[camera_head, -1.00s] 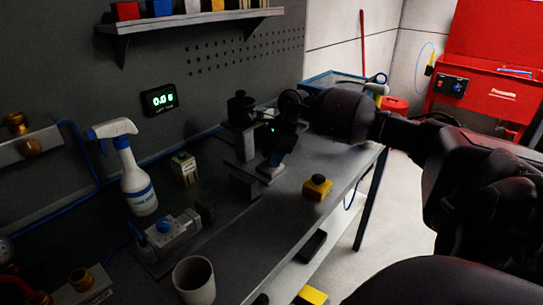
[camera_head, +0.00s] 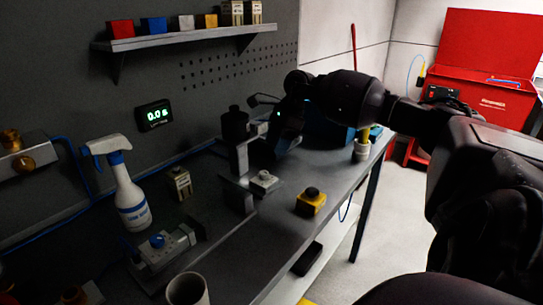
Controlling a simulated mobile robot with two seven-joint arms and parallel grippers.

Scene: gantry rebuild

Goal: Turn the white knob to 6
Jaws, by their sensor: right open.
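A small pale box with a white knob (camera_head: 263,180) on top sits on the grey workbench (camera_head: 235,240), left of a yellow box with a black knob (camera_head: 311,200). My right gripper (camera_head: 277,145) is above and behind the white knob, pointing down, apart from it. It is open with nothing visible in it; its fingers are dark and hard to make out. The knob's scale and pointer are too small to read. My left gripper does not show.
A dark post with a black cap (camera_head: 235,125) stands close left of my gripper. A spray bottle (camera_head: 128,195), a device with a blue knob (camera_head: 158,242) and a white cup (camera_head: 187,290) stand at the left. The bench's front strip is clear.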

